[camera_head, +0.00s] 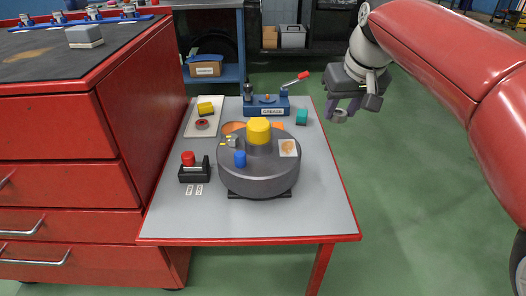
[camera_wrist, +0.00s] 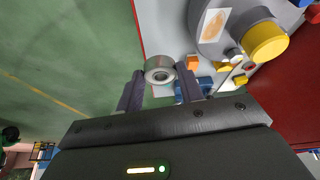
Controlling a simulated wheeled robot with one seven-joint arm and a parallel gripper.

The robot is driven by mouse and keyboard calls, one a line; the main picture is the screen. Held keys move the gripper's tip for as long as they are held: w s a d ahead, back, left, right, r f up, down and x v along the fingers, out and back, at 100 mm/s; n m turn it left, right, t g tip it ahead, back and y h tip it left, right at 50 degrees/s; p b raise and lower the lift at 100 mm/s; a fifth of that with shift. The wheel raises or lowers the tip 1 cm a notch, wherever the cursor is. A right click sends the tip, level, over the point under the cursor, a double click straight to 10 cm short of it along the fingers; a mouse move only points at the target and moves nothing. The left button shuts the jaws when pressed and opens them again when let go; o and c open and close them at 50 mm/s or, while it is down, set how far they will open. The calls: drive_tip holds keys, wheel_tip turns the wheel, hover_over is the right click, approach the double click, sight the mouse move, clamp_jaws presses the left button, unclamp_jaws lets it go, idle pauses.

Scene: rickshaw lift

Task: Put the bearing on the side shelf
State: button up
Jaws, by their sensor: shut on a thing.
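My gripper (camera_head: 343,108) is shut on the bearing (camera_head: 340,116), a small silver metal ring. It holds the bearing in the air just past the right edge of the grey-topped table (camera_head: 190,220), over the green floor. In the wrist view the bearing (camera_wrist: 159,70) sits between the two dark fingertips of my gripper (camera_wrist: 160,80), its round face showing. No surface is clearly marked as the side shelf; a blue shelf (camera_head: 226,74) stands behind the table at the back left, with a box on it.
A red drawer cabinet (camera_head: 70,130) flanks the left. Floor on the right is clear.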

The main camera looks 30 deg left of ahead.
wheel_tip(320, 180, up, 2)
drive_tip(key=s+a, duration=0.1)
drive_tip(key=s, duration=0.1)
drive_tip(key=b, duration=0.4)
hover_over(316, 180)
drive_tip(key=s+d, duration=0.1)
drive_tip(key=shift+n, duration=0.4)
wheel_tip(316, 180, down, 14)
drive_tip(key=shift+s+f, duration=0.1)
drive_tip(key=shift+f, duration=0.05)
drive_tip(key=shift+f+b, duration=0.6)
drive_tip(key=shift+f, duration=1.95)
drive_tip(key=shift+f, duration=0.15)
drive_tip(key=o, duration=1)
